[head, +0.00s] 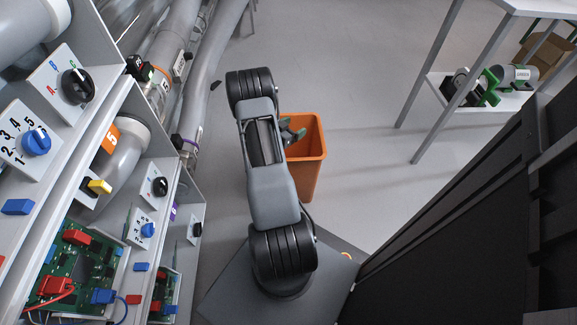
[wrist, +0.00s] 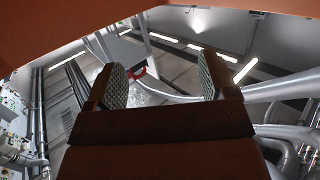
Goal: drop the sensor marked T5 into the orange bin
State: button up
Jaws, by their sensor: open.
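The orange bin (head: 312,172) stands on the floor right of my arm in the head view. Dark grey-green parts that look like my gripper's fingers (head: 291,132) show at the bin's opening, partly behind the arm. In the wrist view my gripper (wrist: 162,82) is open, its two patterned pads wide apart with nothing between them. Orange surfaces cross the top of that view, apparently the bin's wall. I can read no T5 mark. Small dark devices sit on the pipes, one black and red (head: 140,68) and one black (head: 177,140). The bin's inside is mostly hidden.
Control panels with knobs, a circuit board (head: 80,268) and large pipes (head: 205,80) line the left. A white table (head: 490,98) with a green and grey device stands at the right. A dark rack (head: 470,210) fills the lower right. Floor between bin and table is clear.

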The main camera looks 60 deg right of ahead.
jog(key=s+a+r+p, duration=0.7)
jog(key=s+a+r, duration=0.1)
jog(key=a+r, duration=0.3)
jog(key=shift+a+r, duration=0.25)
jog(key=shift+r, duration=0.5)
